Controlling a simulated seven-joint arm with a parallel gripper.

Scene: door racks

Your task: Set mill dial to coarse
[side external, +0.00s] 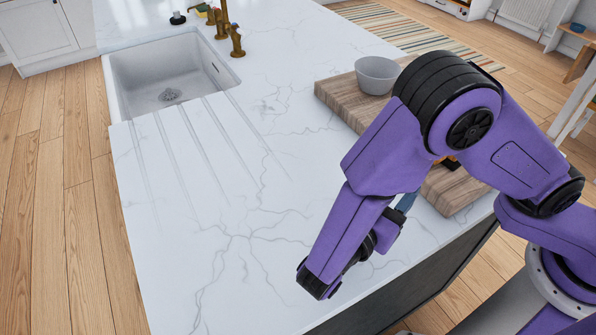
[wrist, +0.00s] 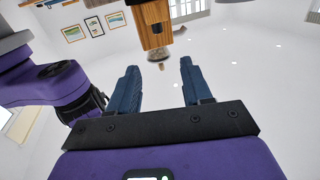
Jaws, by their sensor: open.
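A wooden object that looks like the mill (wrist: 154,22) shows at the top middle of the wrist view, which appears upside down. It has an orange-brown body, a dark band and a small pale knob-like end (wrist: 158,54). Its dial setting cannot be read. My gripper (wrist: 158,66) has two blue fingers spread apart with nothing between them. The knob-like end lies beyond the gap, apart from the fingers. In the side view, a small orange and black part (side external: 448,161) shows behind my arm, perhaps the mill; most of it is hidden. A blue finger (side external: 406,202) shows there.
A wooden board (side external: 337,92) on the white marble counter (side external: 250,215) carries a grey bowl (side external: 377,74). A sink (side external: 165,75) with brass taps (side external: 224,25) is at the back left. The counter left of my arm is clear.

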